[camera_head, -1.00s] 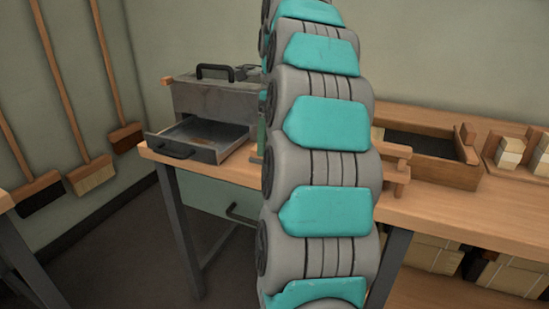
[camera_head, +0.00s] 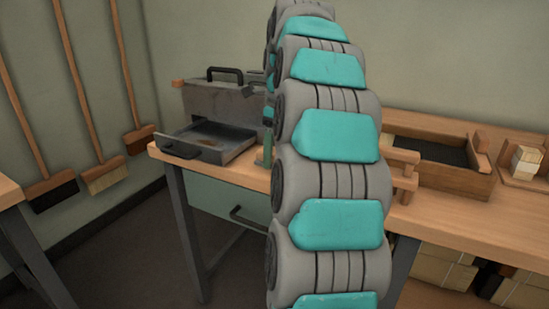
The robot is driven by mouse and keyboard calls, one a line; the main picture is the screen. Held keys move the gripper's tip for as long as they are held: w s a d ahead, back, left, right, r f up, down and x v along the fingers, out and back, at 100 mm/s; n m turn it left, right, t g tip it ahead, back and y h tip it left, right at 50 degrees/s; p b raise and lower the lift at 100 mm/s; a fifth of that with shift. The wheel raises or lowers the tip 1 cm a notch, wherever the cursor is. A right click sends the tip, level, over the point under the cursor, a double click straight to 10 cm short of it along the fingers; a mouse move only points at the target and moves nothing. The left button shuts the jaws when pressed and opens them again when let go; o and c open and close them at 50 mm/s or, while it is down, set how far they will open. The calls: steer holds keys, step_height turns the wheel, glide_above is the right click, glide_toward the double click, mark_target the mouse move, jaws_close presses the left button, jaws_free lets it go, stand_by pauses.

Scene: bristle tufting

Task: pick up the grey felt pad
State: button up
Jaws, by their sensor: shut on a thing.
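My arm stands up through the middle of the view and hides most of my gripper. A small dark grey piece, which looks like the grey felt pad (camera_head: 250,90), shows just left of the arm, in front of the upper right part of the metal cabinet (camera_head: 215,105). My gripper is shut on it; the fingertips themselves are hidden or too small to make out. The cabinet's drawer (camera_head: 232,148) is pulled open towards the left front, with a brownish patch inside.
The wooden bench (camera_head: 470,215) carries the cabinet and, at the right, a wooden tray (camera_head: 450,175) with a dark inside. A holder with pale blocks (camera_head: 526,160) stands at far right. Brooms (camera_head: 104,176) lean on the left wall. The floor before the bench is clear.

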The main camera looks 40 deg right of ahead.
mark_target(274, 151)
steer(key=c, duration=0.4)
steer(key=shift+r, duration=0.15)
steer(key=shift+r, duration=1.7)
steer(key=s+a+b, duration=0.1)
steer(key=s+a, duration=0.2)
steer(key=s, duration=0.4)
steer(key=s+a+r+b, duration=0.1)
steer(key=s+a, duration=0.2)
steer(key=s, duration=0.4)
steer(key=shift+s+a+r, duration=0.15)
steer(key=shift+s+a, duration=0.1)
steer(key=shift+s, duration=0.1)
steer(key=o, duration=0.9)
steer(key=c, duration=0.6)
steer(key=shift+c, duration=0.3)
